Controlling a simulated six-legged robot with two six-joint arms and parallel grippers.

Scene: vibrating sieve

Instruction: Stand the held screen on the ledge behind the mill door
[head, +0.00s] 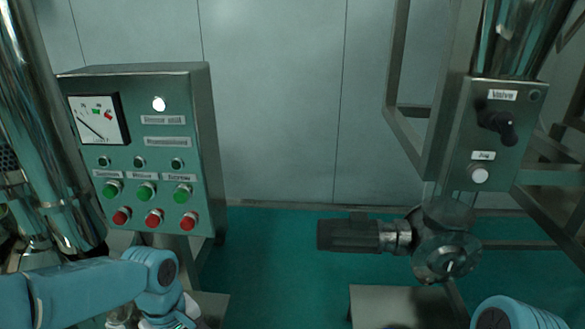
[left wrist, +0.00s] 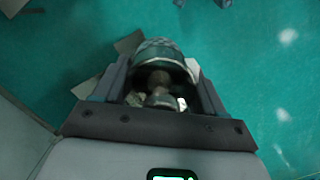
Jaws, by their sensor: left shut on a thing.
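In the left wrist view my left gripper (left wrist: 160,88) is shut on the screen (left wrist: 165,52), a dark rounded piece with a mesh-like curved rim. A small rounded knob-like part (left wrist: 158,80) shows between the fingers. Much of the screen is hidden by the gripper. In the head view my left arm comes in at the lower left and its wrist runs out of the bottom edge, so the screen is not clear there. Only a blue link of my right arm shows at the lower right; its gripper is out of view. I cannot make out the mill door or the ledge.
A control panel (head: 150,215) with a gauge and green and red buttons stands at the left. A valve box (head: 492,135) is on a steel frame at the right, above a dark motor (head: 348,235) and round housing (head: 445,250). Green floor (head: 275,265) lies open between them.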

